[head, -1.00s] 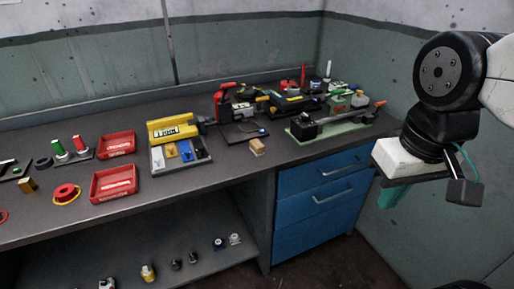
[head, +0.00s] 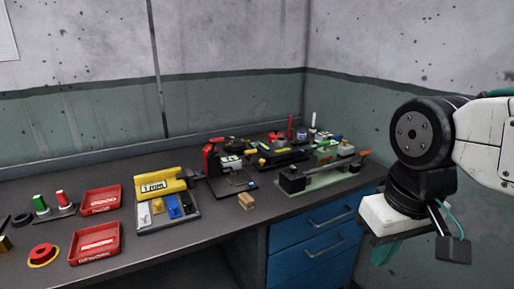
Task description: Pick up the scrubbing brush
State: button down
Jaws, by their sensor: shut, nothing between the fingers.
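A small tan block (head: 246,201), which looks like the scrubbing brush, lies near the front edge of the dark workbench (head: 200,228), right of the middle. It is small in the picture, and its bristles cannot be made out. My gripper (head: 398,252) hangs at the right of the head view, under its white housing and pointing down.
A grey tray with a yellow 1 mm block (head: 163,185) stands left of the tan block. A black stand with a red part (head: 210,160) is behind it, and a green-based fixture (head: 318,180) is to its right. Red trays (head: 94,243) lie at left. Blue drawers (head: 315,245) are below.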

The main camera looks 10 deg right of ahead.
aim_at(247, 202)
jog(key=z, duration=0.4)
jog(key=i, duration=0.9)
jog(key=u, duration=0.35)
